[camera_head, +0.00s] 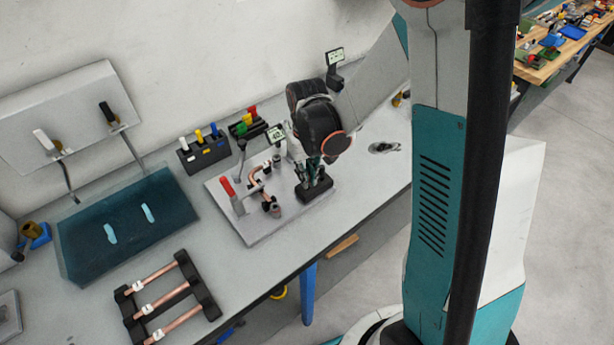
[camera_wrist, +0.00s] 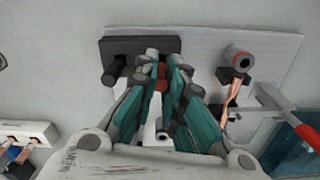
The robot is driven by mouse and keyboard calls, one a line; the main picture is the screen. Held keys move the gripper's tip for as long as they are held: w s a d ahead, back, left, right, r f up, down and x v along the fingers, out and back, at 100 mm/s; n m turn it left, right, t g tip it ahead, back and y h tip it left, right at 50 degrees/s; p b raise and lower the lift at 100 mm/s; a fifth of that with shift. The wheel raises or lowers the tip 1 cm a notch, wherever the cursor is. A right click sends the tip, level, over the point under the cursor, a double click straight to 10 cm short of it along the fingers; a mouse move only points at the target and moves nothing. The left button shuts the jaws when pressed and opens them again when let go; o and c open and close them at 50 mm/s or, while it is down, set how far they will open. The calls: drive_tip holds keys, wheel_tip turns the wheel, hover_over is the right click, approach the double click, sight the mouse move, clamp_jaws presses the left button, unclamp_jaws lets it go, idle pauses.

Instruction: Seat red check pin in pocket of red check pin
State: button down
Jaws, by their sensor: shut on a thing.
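My gripper (camera_head: 314,182) is low over a black block (camera_head: 318,196) at the right part of a light grey fixture plate (camera_head: 248,232). In the wrist view, the teal fingers (camera_wrist: 161,62) are shut on a small reddish piece, which I take to be the red check pin (camera_wrist: 161,80). The fingertips overlap the black block (camera_wrist: 142,44) in that view. A dark peg (camera_wrist: 115,70) stands at the block's left part. The fingers hide most of the pin and any pocket below it. I cannot tell whether the pin is in the block.
A bent copper tube (camera_head: 256,188) and a red-handled clamp (camera_head: 228,188) are close on the plate. Behind stand a black rack with coloured pieces (camera_head: 205,152) and another rack (camera_head: 245,125). A copper-tube rack (camera_head: 172,298) is at front left.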

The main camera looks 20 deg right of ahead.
drive_tip(key=shift+f, duration=0.2)
drive_tip(key=shift+f, duration=0.1)
drive_tip(key=shift+f, duration=0.15)
drive_tip(key=c, duration=1.7)
unclamp_jaws()
drive_tip(key=shift+r, duration=0.25)
